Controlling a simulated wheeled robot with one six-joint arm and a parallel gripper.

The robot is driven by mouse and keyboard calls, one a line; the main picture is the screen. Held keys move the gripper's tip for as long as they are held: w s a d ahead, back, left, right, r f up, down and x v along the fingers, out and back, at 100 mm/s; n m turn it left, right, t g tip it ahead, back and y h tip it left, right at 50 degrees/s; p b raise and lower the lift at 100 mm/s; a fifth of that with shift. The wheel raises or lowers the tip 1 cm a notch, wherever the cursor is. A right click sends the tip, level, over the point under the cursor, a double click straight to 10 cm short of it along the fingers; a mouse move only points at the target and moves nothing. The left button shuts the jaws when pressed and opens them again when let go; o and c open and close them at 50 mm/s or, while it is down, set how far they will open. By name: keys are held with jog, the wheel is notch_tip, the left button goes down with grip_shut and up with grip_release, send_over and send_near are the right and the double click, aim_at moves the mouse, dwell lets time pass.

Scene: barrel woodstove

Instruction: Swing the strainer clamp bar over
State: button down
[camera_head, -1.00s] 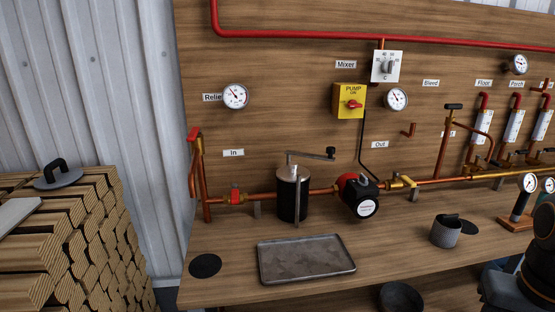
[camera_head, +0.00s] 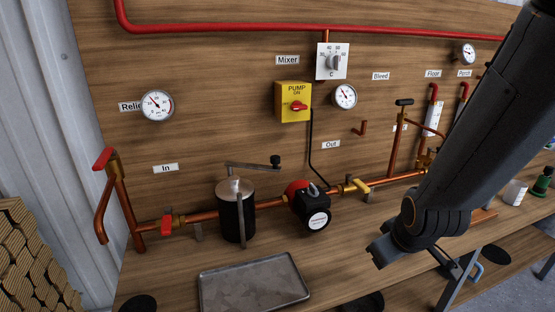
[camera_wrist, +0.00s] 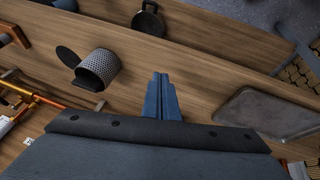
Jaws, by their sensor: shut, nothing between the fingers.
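The strainer (camera_head: 235,218) is an upright black cylinder with a metal lid on the copper pipe line at the back of the bench. Its clamp bar (camera_head: 250,166) is a thin grey bar above the lid, pointing right and ending in a black knob (camera_head: 276,161). A thin metal upright runs down the strainer's front. My gripper (camera_wrist: 161,80) shows in the wrist view with its blue-grey fingers together and empty, above the bench. In the head view my arm hangs to the right of the strainer, well apart from it; the fingertips are hard to make out there.
A metal tray (camera_head: 252,284) lies in front of the strainer; it also shows in the wrist view (camera_wrist: 265,115). A red and black pump (camera_head: 309,204) stands just right of the strainer. A perforated cup (camera_wrist: 97,67) and a dark pan (camera_wrist: 148,20) show in the wrist view.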

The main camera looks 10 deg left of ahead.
jog(key=w+a+r+n+t+y+p, duration=0.2)
jog(key=w+a+r+n+t, duration=0.1)
jog(key=a+n, duration=0.3)
jog(key=w+a+r+n+t+y+p, duration=0.2)
jog(key=a+n, duration=0.1)
jog(key=a, duration=0.4)
jog(key=s+a+r+n+t+y+p, duration=0.2)
jog(key=s+a+r+n+t+y, duration=0.25)
jog(key=a+r+n, duration=0.5)
jog(key=w+a+b, duration=0.1)
jog(key=w+a, duration=0.2)
jog(key=w, duration=0.3)
jog(key=w+a+f+m+b, duration=0.1)
jog(key=w+a, duration=0.2)
jog(key=w, duration=0.3)
jog(key=shift+w+g+y, duration=0.35)
jog(key=shift+y, duration=0.1)
